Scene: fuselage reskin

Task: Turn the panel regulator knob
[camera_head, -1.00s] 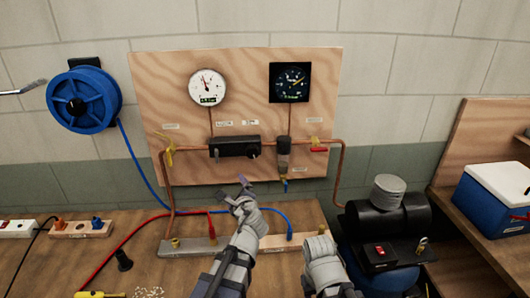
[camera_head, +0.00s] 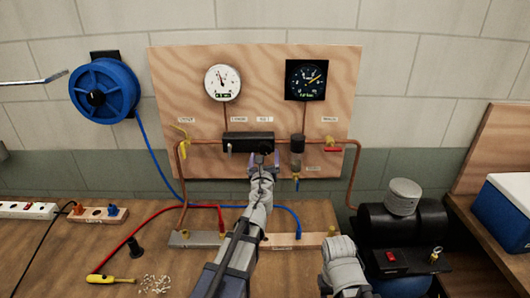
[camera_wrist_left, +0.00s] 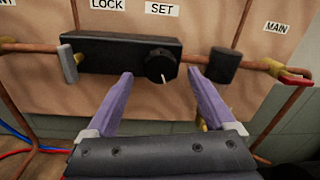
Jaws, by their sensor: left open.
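The black regulator block (camera_head: 248,140) is mounted on the wooden panel, on the copper pipe below the white gauge. In the left wrist view the block (camera_wrist_left: 105,52) carries a round black knob (camera_wrist_left: 160,65) with a white pointer mark, under the SET label. A grey lever (camera_wrist_left: 68,63) hangs at its left end under the LOCK label. My left gripper (camera_head: 263,160) is open at the block's lower right. In the left wrist view its purple fingers (camera_wrist_left: 161,73) stand either side of the knob, apart from it. In the head view the gripper hides the knob.
A filter bowl (camera_head: 297,155) hangs close right of the block. A red-handled valve (camera_head: 332,148) and a yellow-handled valve (camera_head: 183,150) sit on the pipes.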

